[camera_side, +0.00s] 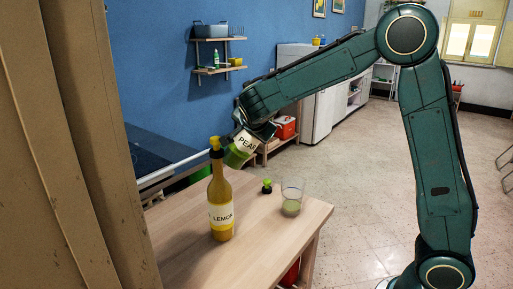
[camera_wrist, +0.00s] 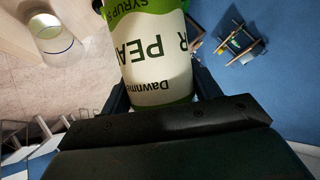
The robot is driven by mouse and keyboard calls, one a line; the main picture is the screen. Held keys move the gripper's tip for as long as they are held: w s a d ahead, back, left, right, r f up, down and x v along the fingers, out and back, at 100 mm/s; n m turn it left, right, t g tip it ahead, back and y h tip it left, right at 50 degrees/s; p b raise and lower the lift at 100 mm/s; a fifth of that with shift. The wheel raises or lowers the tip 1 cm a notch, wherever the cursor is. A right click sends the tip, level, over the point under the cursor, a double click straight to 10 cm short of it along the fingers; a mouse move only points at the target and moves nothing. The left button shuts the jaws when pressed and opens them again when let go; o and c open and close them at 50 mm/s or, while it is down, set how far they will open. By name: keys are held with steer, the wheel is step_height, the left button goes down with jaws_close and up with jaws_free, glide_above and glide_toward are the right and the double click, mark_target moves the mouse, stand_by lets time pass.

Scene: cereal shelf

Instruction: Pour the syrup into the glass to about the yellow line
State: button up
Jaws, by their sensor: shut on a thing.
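My gripper (camera_side: 258,127) is shut on the pear syrup bottle (camera_side: 242,146), which has a white label and green parts. I hold it tilted above the table, behind the lemon bottle in the side view. In the wrist view the bottle (camera_wrist: 155,55) sits between my fingers (camera_wrist: 160,92), its label upside down; its mouth is not visible. The clear glass (camera_side: 292,197) stands upright on the table, to the right of the bottle and apart from it, with pale green liquid low inside. The glass (camera_wrist: 50,35) also shows at upper left in the wrist view. I cannot clearly make out the yellow line.
A tall yellow lemon bottle (camera_side: 221,205) stands upright near the table's left side. A small dark stopper with a green top (camera_side: 267,187) stands just left of the glass. The wooden table (camera_side: 272,235) is bare in front of the glass. A wall shelf (camera_side: 218,69) hangs behind.

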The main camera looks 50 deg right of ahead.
mark_target(256, 144)
steer(key=shift+r+n+h+b, duration=0.3)
steer(key=shift+r+n+h, duration=0.1)
steer(key=shift+r, duration=0.55)
steer(key=shift+n+g+h, duration=0.4)
steer(key=shift+n+g, duration=0.1)
steer(key=shift+s+d+f+b, duration=0.1)
steer(key=shift+f+b, duration=0.15)
steer(key=shift+f, duration=1.35)
steer(key=shift+s+d+f+b, duration=0.1)
steer(key=shift+f+b, duration=0.1)
steer(key=shift+f, duration=1.35)
steer(key=shift+s+d+r+n+g+h+b, duration=0.15)
steer(key=shift+r+n+h+b, duration=0.15)
steer(key=shift+r, duration=0.65)
steer(key=shift+s+d+r+n+g+h+b, duration=0.15)
steer(key=shift+r+n+h, duration=0.15)
steer(key=shift+r, duration=0.6)
step_height(256, 144, down, 8)
steer(key=n+h+b, duration=0.1)
steer(key=shift+s+d+r+g+b, duration=0.2)
steer(key=shift+d+g+b, duration=0.1)
steer(key=shift+b, duration=0.1)
steer(key=shift+d, duration=0.15)
